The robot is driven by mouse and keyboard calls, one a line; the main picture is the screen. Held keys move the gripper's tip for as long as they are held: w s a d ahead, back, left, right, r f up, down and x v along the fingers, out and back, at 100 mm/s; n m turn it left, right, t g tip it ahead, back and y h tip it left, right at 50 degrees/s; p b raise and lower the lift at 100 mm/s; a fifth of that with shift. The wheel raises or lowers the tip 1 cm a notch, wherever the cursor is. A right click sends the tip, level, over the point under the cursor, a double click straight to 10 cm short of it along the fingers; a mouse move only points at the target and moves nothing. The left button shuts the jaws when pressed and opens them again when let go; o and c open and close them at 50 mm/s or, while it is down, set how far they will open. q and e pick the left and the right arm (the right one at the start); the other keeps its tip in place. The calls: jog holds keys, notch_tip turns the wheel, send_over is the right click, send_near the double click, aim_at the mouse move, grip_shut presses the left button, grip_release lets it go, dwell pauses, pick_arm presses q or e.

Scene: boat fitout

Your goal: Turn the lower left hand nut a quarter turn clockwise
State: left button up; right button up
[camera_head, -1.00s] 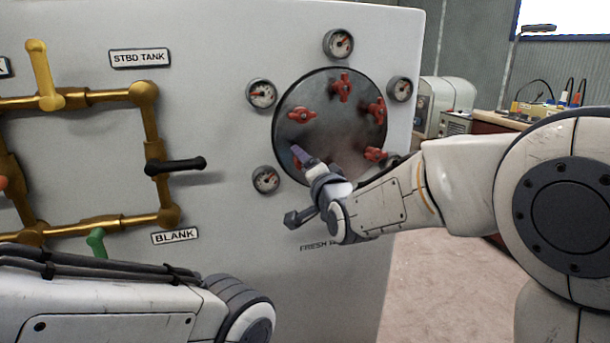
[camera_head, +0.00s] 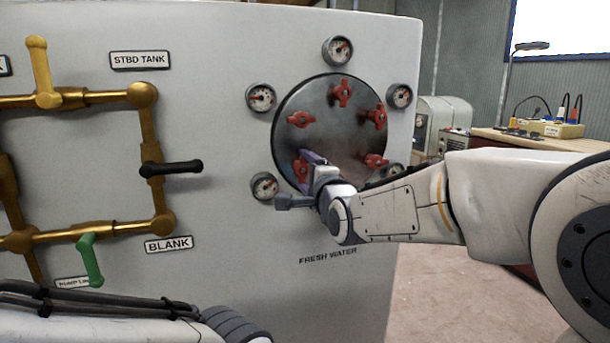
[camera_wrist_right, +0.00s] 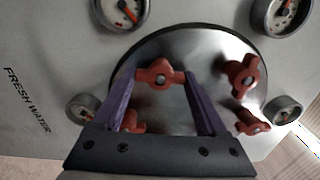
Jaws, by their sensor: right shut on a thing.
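The round grey hatch cover (camera_head: 330,130) carries several red wing nuts. The lower left nut (camera_head: 300,170) is partly behind my right gripper (camera_head: 309,161) in the head view. In the right wrist view, this nut (camera_wrist_right: 160,75) lies between the purple fingers of my right gripper (camera_wrist_right: 168,85), its wings reaching across to them. The gripper is shut on it. The lower right nut (camera_head: 375,160) shows beside my right wrist; in the wrist view it (camera_wrist_right: 131,121) is partly hidden by a finger. My left arm enters at the bottom left; its gripper is out of frame.
Small gauges ring the hatch, one (camera_head: 264,186) close to my right gripper and one (camera_head: 391,174) partly behind my right arm. Brass pipes with a black handle (camera_head: 171,168) and a green handle (camera_head: 89,260) are on the left. A workbench (camera_head: 545,141) stands at the right.

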dwell(0.3)
jog(key=o, duration=1.3)
jog(key=shift+s, duration=0.1)
jog(key=v, duration=1)
jog(key=shift+p, duration=0.3)
jog(key=shift+s+d, duration=0.1)
jog(key=shift+s, duration=0.05)
jog(key=shift+c, duration=0.3)
